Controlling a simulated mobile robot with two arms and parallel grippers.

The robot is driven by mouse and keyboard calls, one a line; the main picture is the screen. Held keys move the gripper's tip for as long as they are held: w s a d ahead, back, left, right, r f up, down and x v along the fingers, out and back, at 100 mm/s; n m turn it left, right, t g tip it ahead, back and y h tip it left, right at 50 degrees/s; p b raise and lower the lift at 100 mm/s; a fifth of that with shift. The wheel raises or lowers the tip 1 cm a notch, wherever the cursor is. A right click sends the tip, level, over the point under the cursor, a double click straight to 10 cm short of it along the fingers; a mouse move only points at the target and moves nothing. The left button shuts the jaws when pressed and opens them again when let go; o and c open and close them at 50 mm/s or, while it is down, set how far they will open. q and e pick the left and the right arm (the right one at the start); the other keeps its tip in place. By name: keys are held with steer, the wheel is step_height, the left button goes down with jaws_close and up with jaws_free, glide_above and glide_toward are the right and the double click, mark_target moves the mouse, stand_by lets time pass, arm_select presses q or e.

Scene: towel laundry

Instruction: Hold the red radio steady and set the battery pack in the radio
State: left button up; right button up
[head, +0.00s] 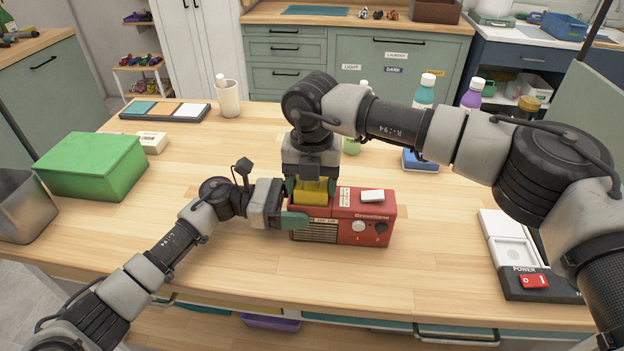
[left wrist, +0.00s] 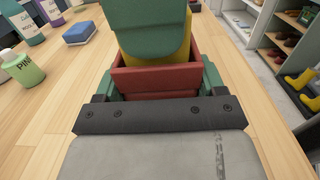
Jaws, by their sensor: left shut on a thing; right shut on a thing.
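The red radio (head: 362,208) stands on the wooden table, with a white piece on its top and knobs on its front. My left gripper (head: 294,218) is shut on the radio's left end; the radio also shows between its fingers in the left wrist view (left wrist: 155,80). The yellow battery pack (head: 311,194) is upright in my right gripper (head: 311,184), at the open left part of the radio's top. In the left wrist view the yellow pack (left wrist: 184,52) is partly behind a green finger and its lower end is hidden by the radio's wall.
A green box (head: 91,165) and a metal bin (head: 26,207) stand at the left. A power switch unit (head: 524,285) is at the right front. Bottles and a blue sponge-like block (head: 420,160) stand behind my right arm. The table in front of the radio is clear.

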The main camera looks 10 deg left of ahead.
steer(key=shift+f, duration=0.3)
steer(key=o, duration=1.1)
step_height(320, 180, up, 12)
arm_select(q)
steer(key=o, duration=1.3)
steer(key=shift+a, duration=0.1)
